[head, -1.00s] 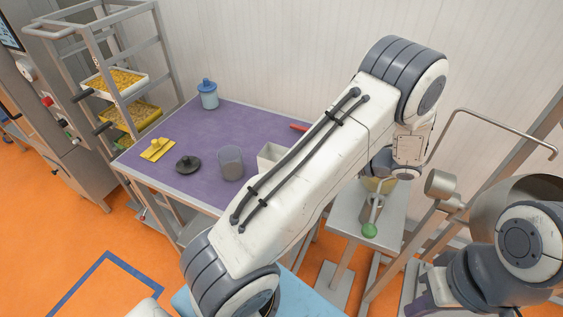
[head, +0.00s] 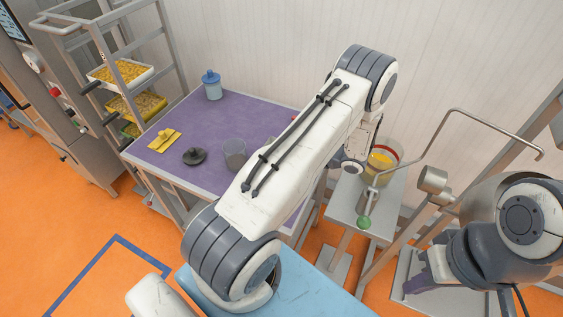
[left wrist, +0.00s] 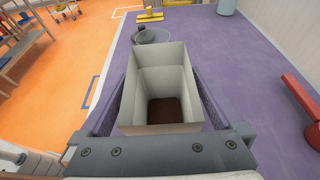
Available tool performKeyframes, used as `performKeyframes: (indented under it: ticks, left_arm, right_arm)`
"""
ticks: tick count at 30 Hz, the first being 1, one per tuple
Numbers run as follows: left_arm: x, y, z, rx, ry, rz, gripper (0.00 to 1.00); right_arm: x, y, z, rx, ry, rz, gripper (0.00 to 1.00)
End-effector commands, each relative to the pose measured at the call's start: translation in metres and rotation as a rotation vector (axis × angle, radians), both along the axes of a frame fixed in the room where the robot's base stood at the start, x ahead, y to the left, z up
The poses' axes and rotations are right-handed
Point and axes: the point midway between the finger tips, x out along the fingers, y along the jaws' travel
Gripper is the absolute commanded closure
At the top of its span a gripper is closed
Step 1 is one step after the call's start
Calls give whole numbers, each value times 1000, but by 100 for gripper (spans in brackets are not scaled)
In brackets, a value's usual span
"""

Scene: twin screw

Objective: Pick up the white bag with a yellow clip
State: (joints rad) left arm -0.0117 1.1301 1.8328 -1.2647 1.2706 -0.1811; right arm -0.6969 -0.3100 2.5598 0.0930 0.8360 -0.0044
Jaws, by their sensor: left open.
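The white bag (left wrist: 155,85) stands upright on the purple table in the left wrist view, its square top open and dark brown contents at the bottom. My left gripper (left wrist: 160,105) is open, with one finger on each side of the bag; contact is unclear. In the head view my left arm hides the bag and the left gripper. A yellow clip-like piece (head: 164,139) lies apart from the bag on the table's far left; it also shows in the left wrist view (left wrist: 150,16). My right gripper (head: 420,283) is partly visible at lower right, its jaw opening unclear.
The purple table (head: 250,112) also bears a blue-lidded jar (head: 211,86), a dark lid (head: 194,156) and a grey cup (head: 233,153). A red object (left wrist: 302,105) lies right of the bag. A stand (head: 345,202) holds a clear container with yellow contents (head: 383,164).

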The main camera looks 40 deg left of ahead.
Motion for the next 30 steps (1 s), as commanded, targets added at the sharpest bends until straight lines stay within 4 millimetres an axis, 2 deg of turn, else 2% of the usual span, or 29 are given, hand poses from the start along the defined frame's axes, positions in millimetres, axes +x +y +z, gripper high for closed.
performKeyframes:
  ticks: [7,8,9,13,14,23,30]
  left_arm:
    - [0,2,-2,-1,-1,-1,0]
    - [0,2,-2,-1,-1,-1,8]
    - [0,2,-2,-1,-1,-1,23]
    - [0,2,-2,-1,-1,-1,73]
    - [0,2,-2,0,0,-1,80]
    - [0,2,0,0,-1,-1,80]
    - [0,2,17,0,-5,-1,80]
  right_arm:
    - [0,0,0,0,0,0,100]
    - [0,0,0,0,0,0,100]
    - [0,0,0,0,0,0,100]
    - [0,0,0,0,0,0,100]
    - [0,0,0,0,0,0,100]
    - [0,0,-1,0,0,0,100]
    - [0,0,-12,0,0,-2,100]
